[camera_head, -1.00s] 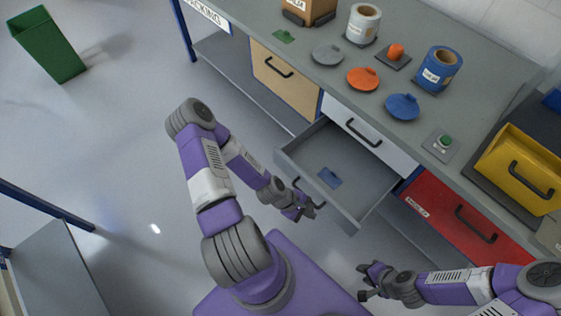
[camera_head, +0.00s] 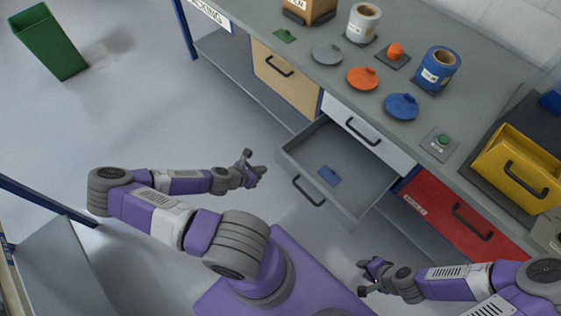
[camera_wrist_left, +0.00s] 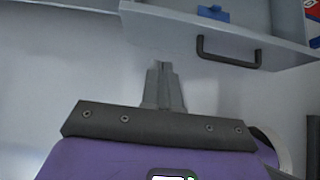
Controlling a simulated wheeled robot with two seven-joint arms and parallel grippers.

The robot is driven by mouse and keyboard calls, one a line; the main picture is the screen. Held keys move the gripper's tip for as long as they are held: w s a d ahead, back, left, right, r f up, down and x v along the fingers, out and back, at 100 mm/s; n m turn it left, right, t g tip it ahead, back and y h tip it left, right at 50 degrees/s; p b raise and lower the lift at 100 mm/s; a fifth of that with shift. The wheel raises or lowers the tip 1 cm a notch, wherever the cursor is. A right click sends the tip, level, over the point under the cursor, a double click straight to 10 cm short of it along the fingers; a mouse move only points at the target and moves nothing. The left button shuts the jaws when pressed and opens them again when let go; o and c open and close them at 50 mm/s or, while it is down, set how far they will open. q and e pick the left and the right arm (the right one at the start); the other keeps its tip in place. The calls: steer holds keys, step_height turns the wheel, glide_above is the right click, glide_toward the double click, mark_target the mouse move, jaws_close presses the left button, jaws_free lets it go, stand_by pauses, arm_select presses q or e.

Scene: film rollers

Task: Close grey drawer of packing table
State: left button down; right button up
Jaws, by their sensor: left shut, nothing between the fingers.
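The grey drawer (camera_head: 334,209) of the packing table is pulled out, with a dark handle (camera_head: 308,190) on its front. A small blue piece (camera_head: 329,176) lies inside it. My left gripper (camera_head: 261,170) is shut and empty, in front of the drawer and left of its handle, apart from it. In the left wrist view my left gripper's fingers (camera_wrist_left: 163,68) are together, below the drawer front (camera_wrist_left: 170,27), with the handle (camera_wrist_left: 230,60) to their right. My right gripper (camera_head: 366,280) is in front of the red drawer, clear of the grey drawer; its finger gap is unclear.
The packing table (camera_head: 300,62) carries tape rolls, coloured lids and a yellow bin (camera_head: 520,165). Beside the open drawer are a closed tan drawer (camera_head: 283,85), a closed light drawer front (camera_head: 385,145) and a red drawer (camera_head: 455,215). Floor on the left is clear up to a green bin (camera_head: 50,42).

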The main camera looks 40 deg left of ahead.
mark_target(286, 160)
arm_select(q)
steer(key=shift+w+r+b+x, duration=0.3)
steer(key=shift+b+x, duration=0.2)
steer(key=shift+x, duration=1.3)
steer(key=shift+w+r+b+x, duration=0.25)
steer(key=shift+r+b+x, duration=0.15)
steer(key=shift+x, duration=1.45)
steer(key=shift+w+r+b+x, duration=0.3)
steer(key=shift+b+x, duration=0.25)
steer(key=shift+x, duration=1.25)
steer(key=shift+d, duration=0.15)
